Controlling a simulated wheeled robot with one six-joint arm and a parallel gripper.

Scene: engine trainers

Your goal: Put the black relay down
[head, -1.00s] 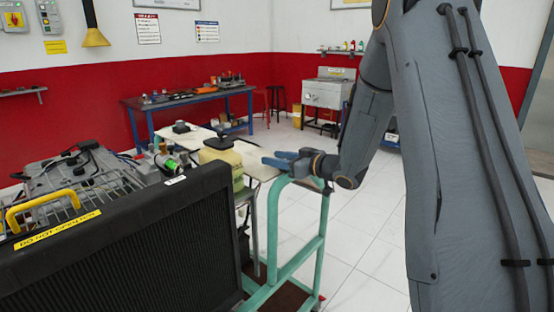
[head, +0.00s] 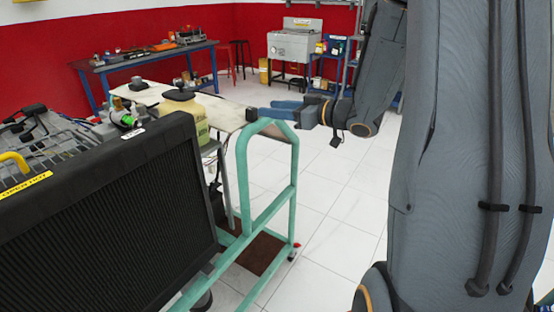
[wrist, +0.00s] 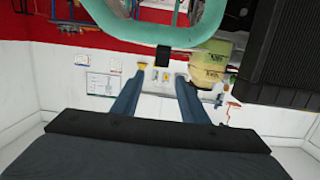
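A small black block, which looks like the relay (head: 252,114), is at the right end of the pale tabletop (head: 228,112), close to the green tube frame. I cannot tell exactly what it rests on. My gripper (head: 268,109) reaches in from the right with its blue fingers level, their tips just right of the block. In the wrist view the two fingers (wrist: 160,76) stand apart with a clear gap. The relay also shows there (wrist: 163,56), beyond the tips and narrower than the gap, with no finger seen touching it.
A green tube frame (head: 270,127) stands under and in front of my gripper. A black radiator (head: 110,215) fills the lower left. Open tiled floor lies to the right.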

